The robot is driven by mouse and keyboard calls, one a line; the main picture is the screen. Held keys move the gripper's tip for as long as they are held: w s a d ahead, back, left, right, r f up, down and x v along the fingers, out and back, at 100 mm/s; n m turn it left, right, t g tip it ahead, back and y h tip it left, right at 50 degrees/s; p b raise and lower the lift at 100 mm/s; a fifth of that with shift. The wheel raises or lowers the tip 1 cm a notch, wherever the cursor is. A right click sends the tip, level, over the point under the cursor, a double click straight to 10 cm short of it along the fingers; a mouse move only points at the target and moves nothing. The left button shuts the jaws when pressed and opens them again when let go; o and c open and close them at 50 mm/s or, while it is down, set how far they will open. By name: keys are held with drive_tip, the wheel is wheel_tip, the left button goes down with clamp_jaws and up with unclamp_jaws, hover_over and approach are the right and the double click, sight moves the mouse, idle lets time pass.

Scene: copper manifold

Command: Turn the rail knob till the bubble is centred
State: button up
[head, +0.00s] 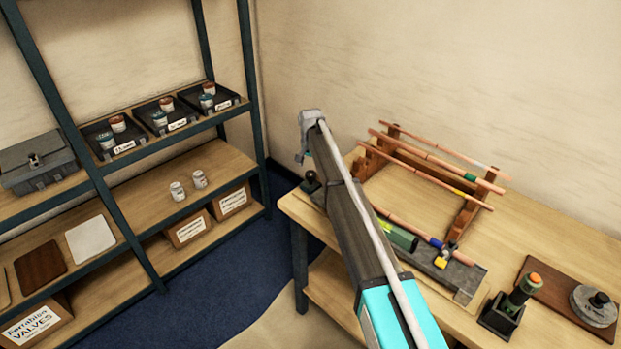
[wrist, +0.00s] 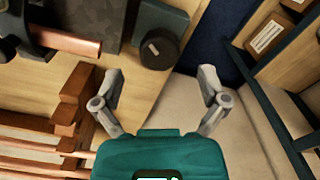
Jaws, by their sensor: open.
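The grey rail (head: 465,280) lies along the front of the workbench, partly hidden behind my arm. A dark round knob (head: 312,181) shows at its left end; in the wrist view the black knob (wrist: 160,48) has a small pale mark on its face. A green block (head: 400,237) sits on the rail; I cannot tell if it is the level, and no bubble can be made out. My gripper (wrist: 160,76) is open and empty, its fingers spread either side of the knob's line, apart from it. A copper pipe (wrist: 75,43) ends beside the rail.
A wooden rack (head: 470,212) with copper pipes stands behind the rail, also near my gripper in the wrist view (wrist: 72,110). Shelving (head: 165,205) is at the left.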

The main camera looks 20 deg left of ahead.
sight(311, 173)
drive_tip(key=shift+f+b, duration=1.45)
drive_tip(key=shift+f, duration=0.25)
